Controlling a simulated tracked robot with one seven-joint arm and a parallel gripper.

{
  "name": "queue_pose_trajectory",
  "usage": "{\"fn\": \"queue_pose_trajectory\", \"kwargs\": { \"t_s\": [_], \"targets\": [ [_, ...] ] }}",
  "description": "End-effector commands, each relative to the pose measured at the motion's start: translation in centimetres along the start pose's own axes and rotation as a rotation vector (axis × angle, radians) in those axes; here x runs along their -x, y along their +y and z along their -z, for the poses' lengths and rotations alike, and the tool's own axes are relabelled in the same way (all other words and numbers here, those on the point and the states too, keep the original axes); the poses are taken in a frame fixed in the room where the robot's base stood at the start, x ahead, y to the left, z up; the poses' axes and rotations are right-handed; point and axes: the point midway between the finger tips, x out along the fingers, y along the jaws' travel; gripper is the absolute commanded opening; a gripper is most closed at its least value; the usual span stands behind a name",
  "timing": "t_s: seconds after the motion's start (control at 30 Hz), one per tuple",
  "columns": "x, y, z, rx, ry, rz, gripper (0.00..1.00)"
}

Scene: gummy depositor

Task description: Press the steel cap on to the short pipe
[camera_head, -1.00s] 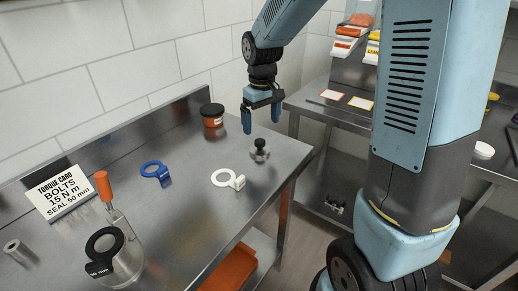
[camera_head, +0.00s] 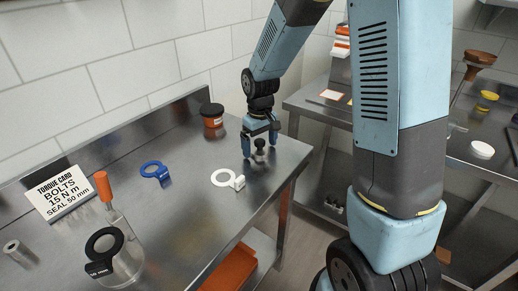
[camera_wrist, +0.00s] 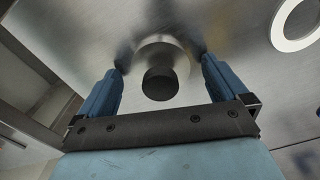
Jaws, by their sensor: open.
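The steel cap (camera_head: 260,156) stands on the steel bench near its right end, with a round black knob on top. In the wrist view the black knob (camera_wrist: 160,84) lies between my fingers, with the steel base (camera_wrist: 165,48) behind it. My gripper (camera_head: 261,146) is open and points down over the cap, one blue finger on each side of the knob. I see a gap between each finger and the knob. A short grey hollow pipe (camera_head: 20,254), seemingly the short pipe, is at the bench's far left.
A white ring with a tab (camera_head: 226,178) lies just left of the cap. A blue ring (camera_head: 156,172), a dark-lidded jar (camera_head: 212,115), an orange-handled tool (camera_head: 103,187), a black ring (camera_head: 103,243) and a torque card (camera_head: 61,197) are also on the bench.

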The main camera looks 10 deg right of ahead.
Motion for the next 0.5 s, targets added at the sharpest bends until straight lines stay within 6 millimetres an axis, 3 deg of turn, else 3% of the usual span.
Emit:
{"fn": "queue_pose_trajectory", "kwargs": {
  "t_s": [0.1,0.5],
  "targets": [
    [0.02,-0.01,0.00,0.000,0.000,0.000,1.00],
    [0.04,-0.05,0.01,0.001,0.000,0.000,0.62]
  ]
}}
